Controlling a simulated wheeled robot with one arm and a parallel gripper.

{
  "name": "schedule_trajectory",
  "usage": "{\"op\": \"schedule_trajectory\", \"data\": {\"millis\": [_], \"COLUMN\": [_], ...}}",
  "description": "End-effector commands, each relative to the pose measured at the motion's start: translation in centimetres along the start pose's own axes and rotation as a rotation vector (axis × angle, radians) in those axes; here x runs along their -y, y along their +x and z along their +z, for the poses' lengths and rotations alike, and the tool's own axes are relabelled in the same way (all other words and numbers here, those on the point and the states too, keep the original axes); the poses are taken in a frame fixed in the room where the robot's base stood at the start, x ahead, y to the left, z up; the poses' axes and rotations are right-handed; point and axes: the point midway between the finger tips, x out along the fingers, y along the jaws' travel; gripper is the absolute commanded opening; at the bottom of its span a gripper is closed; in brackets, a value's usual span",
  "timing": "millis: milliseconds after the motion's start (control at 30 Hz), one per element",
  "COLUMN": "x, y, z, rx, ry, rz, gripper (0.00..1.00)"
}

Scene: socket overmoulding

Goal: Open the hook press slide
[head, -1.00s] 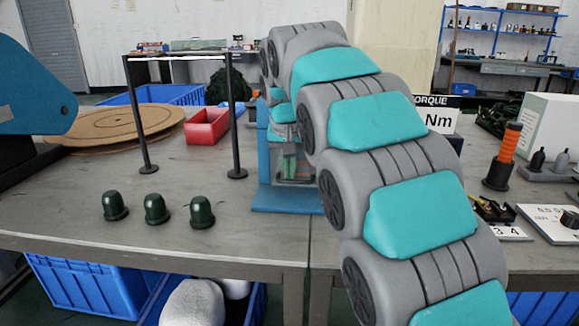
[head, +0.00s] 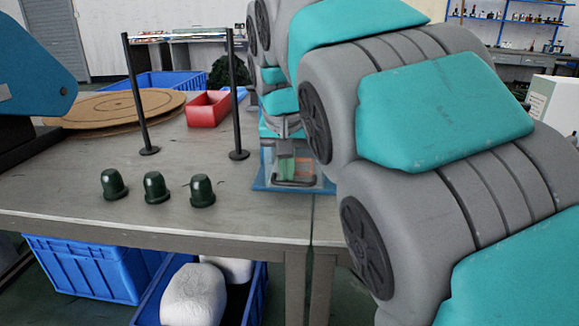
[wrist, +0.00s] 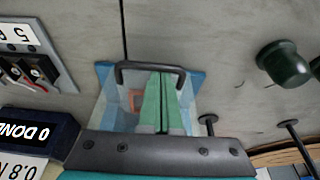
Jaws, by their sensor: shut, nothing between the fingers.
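The hook press (head: 262,183) stands on the bench with a blue base and clear walls; green and orange patches show inside. Its dark U-shaped handle (head: 294,183) faces the bench's front edge, and the handle also shows in the wrist view (wrist: 150,68). My gripper (head: 287,128) is at the press, above and behind the handle in the head view. It is shut and empty. In the wrist view its dark body spans the bottom and its fingertips are hard to tell from the green parts. I see a gap between the dark body and the handle.
Two black posts (head: 137,95) and several dark green domes (head: 155,188) stand left of the press. A red bin (head: 208,109) is behind. Small devices and display boxes (wrist: 38,132) lie on the other side in the wrist view. Bare bench lies before the press.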

Motion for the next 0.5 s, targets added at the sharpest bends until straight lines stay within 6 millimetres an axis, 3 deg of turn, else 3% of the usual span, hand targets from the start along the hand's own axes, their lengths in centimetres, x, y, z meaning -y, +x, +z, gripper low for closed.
{"op": "schedule_trajectory", "data": {"millis": [200,500], "x": [0.0,0.0], "y": [-0.6,-0.6], "z": [2.1,2.2], "rx": [0.001,0.001], "ry": [0.000,0.000], "rz": [0.001,0.000], "gripper": [0.00,0.00]}}
